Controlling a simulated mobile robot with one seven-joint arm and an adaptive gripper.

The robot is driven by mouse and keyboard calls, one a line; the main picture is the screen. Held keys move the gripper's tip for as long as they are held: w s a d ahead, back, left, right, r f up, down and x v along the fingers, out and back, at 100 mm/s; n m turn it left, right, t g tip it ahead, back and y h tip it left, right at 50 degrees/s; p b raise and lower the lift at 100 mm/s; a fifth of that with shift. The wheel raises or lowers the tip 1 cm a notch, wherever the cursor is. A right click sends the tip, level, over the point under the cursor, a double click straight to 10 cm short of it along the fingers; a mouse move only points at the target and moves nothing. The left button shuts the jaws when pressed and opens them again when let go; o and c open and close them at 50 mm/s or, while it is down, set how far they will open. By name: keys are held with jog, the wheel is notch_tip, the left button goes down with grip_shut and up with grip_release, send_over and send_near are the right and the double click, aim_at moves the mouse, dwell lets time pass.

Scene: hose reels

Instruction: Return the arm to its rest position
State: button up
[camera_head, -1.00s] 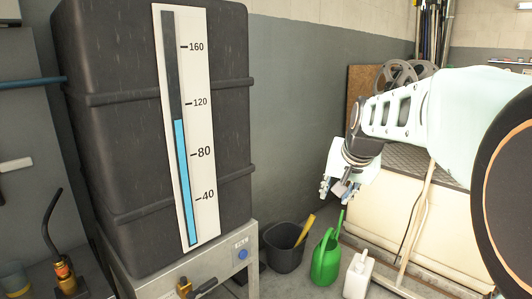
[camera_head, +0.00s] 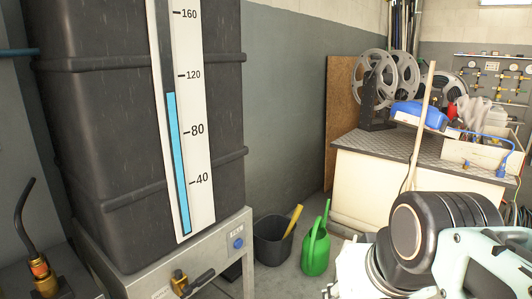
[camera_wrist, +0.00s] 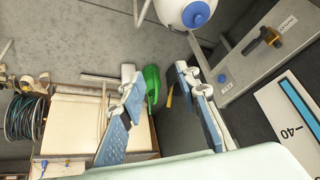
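My arm (camera_head: 455,250) is folded low at the bottom right of the head view. The part nearest the bottom edge is cut off, and I cannot make out the gripper clearly there. In the wrist view my gripper (camera_wrist: 162,80) has its blue-padded fingers spread wide apart. Nothing is held between them. The floor, the green watering can (camera_wrist: 151,84) and the dark bucket show beyond the gap, apart from the fingers.
A large black tank (camera_head: 100,130) with a level gauge (camera_head: 188,130) stands on a metal stand (camera_head: 215,262) at left. A bucket (camera_head: 272,245) and the green can (camera_head: 316,250) are on the floor. A bench (camera_head: 370,185) with reels (camera_head: 375,80) is behind my arm.

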notch_tip(320, 180, down, 3)
jog(key=s, duration=0.3)
notch_tip(320, 180, up, 33)
jog(key=p, duration=3.2)
jog(key=shift+w+r+h, duration=0.15)
jog(key=shift+w+h, duration=0.15)
